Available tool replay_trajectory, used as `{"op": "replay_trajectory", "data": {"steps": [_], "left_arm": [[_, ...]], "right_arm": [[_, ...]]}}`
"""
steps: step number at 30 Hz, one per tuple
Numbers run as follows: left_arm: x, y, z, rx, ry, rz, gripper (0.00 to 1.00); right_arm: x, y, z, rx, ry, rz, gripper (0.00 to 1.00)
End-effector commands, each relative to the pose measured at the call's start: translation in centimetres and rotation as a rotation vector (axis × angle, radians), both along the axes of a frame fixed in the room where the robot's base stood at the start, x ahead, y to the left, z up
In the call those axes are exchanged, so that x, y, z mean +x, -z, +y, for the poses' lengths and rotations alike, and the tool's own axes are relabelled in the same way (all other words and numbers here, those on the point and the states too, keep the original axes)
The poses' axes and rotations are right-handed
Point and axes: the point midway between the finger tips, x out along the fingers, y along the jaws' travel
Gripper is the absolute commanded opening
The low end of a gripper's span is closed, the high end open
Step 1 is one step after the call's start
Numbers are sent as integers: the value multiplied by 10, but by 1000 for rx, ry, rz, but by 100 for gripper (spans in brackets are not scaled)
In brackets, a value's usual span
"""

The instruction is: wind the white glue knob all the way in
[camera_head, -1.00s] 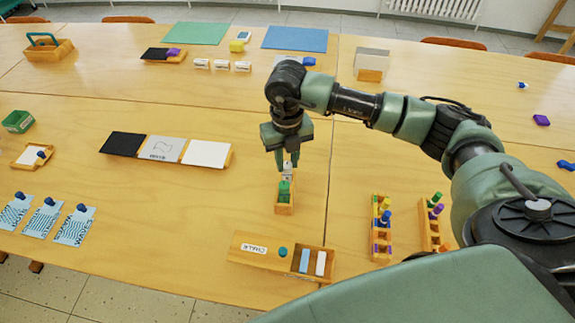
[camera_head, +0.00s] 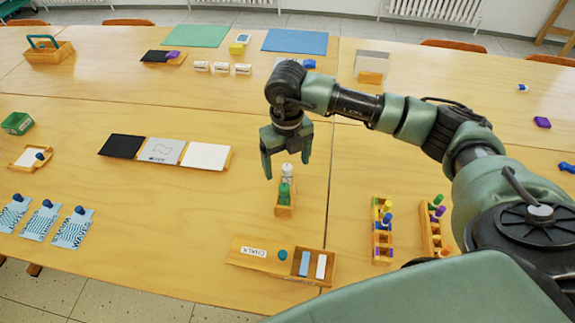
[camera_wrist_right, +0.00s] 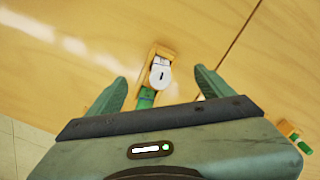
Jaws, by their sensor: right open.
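The white glue knob (camera_head: 287,168) is the round white cap at the far end of a small wooden holder (camera_head: 285,211). A green part (camera_head: 284,190) stands in the holder in front of it. In the right wrist view the knob (camera_wrist_right: 161,76) is a white disc with a short dark mark, and the green part (camera_wrist_right: 146,99) lies just below it. My right gripper (camera_head: 286,163) is open, its fingers spread on either side of the knob and apart from it. In the wrist view the gripper (camera_wrist_right: 160,75) has the knob between its fingers. My left gripper is out of view.
Wooden racks with coloured pieces (camera_head: 382,240) are to the right. Black, printed and white cards (camera_head: 164,148) lie to the left. The table just left of the holder is clear.

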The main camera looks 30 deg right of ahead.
Motion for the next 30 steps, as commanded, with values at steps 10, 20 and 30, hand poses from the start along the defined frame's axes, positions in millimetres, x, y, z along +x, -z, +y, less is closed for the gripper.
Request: {"op": "replay_trajectory", "data": {"steps": [10, 20, 30], "left_arm": [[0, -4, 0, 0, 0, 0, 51], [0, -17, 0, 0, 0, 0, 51], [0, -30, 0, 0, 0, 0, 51]], "right_arm": [[0, -5, 0, 0, 0, 0, 82], [0, -25, 0, -1, 0, 0, 82], [0, -46, 0, 1, 0, -1, 82]]}}
